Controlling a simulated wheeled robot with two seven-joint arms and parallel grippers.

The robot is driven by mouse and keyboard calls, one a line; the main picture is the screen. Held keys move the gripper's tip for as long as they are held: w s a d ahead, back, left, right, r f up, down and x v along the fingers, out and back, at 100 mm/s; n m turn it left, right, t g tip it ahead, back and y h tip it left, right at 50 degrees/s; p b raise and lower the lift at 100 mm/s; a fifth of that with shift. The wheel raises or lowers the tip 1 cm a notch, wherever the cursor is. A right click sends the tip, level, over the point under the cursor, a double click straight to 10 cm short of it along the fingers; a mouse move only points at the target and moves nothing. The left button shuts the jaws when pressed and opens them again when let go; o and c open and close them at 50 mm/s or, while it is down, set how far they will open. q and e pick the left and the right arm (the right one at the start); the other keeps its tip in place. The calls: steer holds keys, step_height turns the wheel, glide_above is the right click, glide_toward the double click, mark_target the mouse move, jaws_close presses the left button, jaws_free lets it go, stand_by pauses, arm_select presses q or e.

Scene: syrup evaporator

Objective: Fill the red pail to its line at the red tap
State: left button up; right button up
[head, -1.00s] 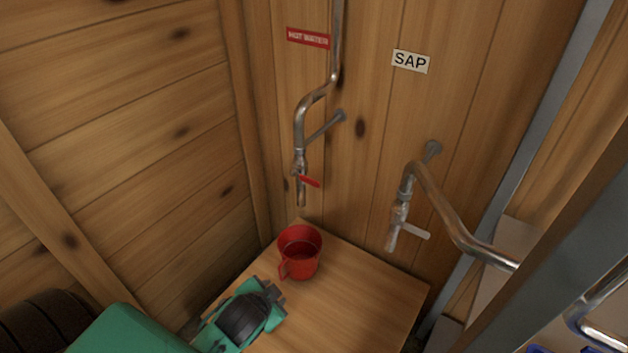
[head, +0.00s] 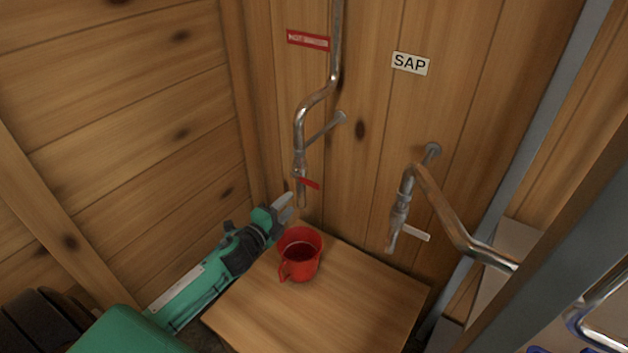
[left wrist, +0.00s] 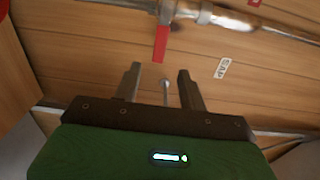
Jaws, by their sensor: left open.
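The red pail (head: 292,268) stands upright on the wooden stand below the red tap (head: 300,165). Its inside looks darker low down; I cannot read its line or a level. The tap's red lever (head: 309,184) sticks out to the right above the pail. My left gripper (head: 288,204) is behind and left of the pail's rim, near the tap's spout, open and empty. In the left wrist view the red lever (left wrist: 161,43) shows just beyond the gap between the open fingertips (left wrist: 160,70), apparently apart from them. My right gripper is not in view.
A second tap (head: 400,205) with a pale lever stands to the right under the SAP sign (head: 410,63). A red sign (head: 307,40) hangs above the red tap. The stand's top (head: 350,300) is bare in front and right of the pail. A plank wall closes the left side.

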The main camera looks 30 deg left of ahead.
mark_target(310, 184)
arm_select(q)
steer(key=w, duration=0.4)
steer(key=w+d+p, duration=0.1)
steer(key=w, duration=0.1)
steer(key=shift+r, duration=0.1)
steer(key=w, duration=0.4)
steer(key=w+p, duration=0.1)
steer(key=w, duration=0.1)
steer(key=shift+d, duration=0.4)
steer(key=shift+w, duration=0.55)
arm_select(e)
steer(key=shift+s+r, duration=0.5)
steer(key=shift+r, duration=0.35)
arm_select(q)
steer(key=shift+c, duration=0.2)
jaws_close()
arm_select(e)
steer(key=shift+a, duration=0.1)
